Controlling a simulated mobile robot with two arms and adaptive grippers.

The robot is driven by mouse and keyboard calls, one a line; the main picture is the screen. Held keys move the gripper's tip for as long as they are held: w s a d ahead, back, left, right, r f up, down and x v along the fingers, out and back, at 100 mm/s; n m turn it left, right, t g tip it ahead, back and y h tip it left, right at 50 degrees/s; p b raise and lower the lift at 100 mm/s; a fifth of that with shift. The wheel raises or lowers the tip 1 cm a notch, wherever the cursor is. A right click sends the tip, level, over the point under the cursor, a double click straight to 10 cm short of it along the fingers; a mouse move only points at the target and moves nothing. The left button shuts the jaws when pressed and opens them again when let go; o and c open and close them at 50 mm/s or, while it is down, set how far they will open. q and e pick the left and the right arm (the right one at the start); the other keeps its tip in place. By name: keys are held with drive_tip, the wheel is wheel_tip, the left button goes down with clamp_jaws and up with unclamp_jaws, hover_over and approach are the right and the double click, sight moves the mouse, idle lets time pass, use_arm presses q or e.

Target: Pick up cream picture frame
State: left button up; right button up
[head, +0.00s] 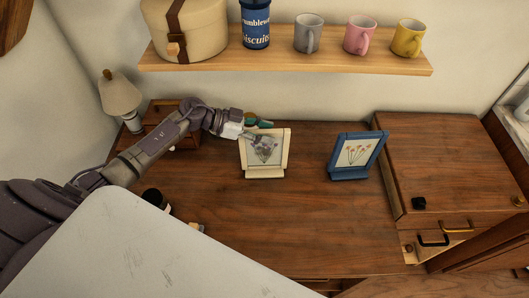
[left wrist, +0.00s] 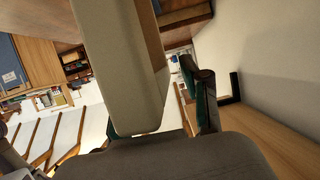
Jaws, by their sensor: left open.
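The cream picture frame (head: 284,155) stands upright on the wooden desk, with a purple flower picture in it. My left gripper (head: 257,129) reaches in from the left and is at the frame's upper left edge; its fingers are partly hidden there. In the left wrist view the cream frame (left wrist: 122,60) shows very large and close, in front of the palm. One dark and teal finger (left wrist: 206,103) is to its right, apart from it; the other is mostly hidden. The gripper is open. Contact cannot be told. My right gripper is not in view.
A blue picture frame (head: 335,150) stands to the right on the desk (head: 290,220). A lamp (head: 120,97) and small wooden box (head: 165,112) are at the back left. A shelf (head: 290,65) with mugs, tin and round box hangs above. The desk middle is clear.

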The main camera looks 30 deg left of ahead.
use_arm(q)
clamp_jaws()
drive_tip(key=shift+r, duration=0.1)
idle(0.5)
